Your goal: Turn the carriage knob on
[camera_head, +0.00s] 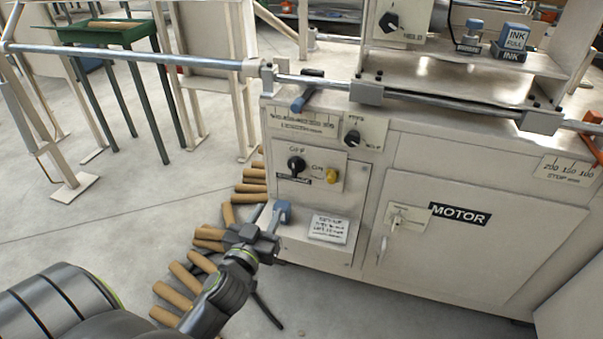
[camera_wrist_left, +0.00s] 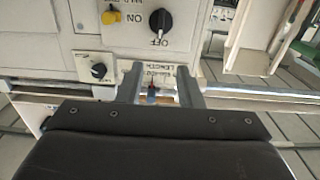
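The carriage knob (camera_head: 295,165) is a black rotary knob on a pale panel on the machine's front, between the OFF and ON markings. It also shows at the top of the left wrist view (camera_wrist_left: 161,20), where its white mark points toward OFF. A dark label below the knob is too small to read surely. My left gripper (camera_head: 273,214) is in front of the machine, below and apart from the knob. Its two grey-blue fingers (camera_wrist_left: 161,85) are spread with a gap and hold nothing. My right gripper is not in view.
A yellow button (camera_head: 332,176) sits right of the knob. Another black knob (camera_head: 353,137) is above right, and a blue-handled lever (camera_head: 307,98) hangs by the rail. A white notice (camera_head: 328,229) lies near the gripper. Brown tubes (camera_head: 187,277) are around my left forearm.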

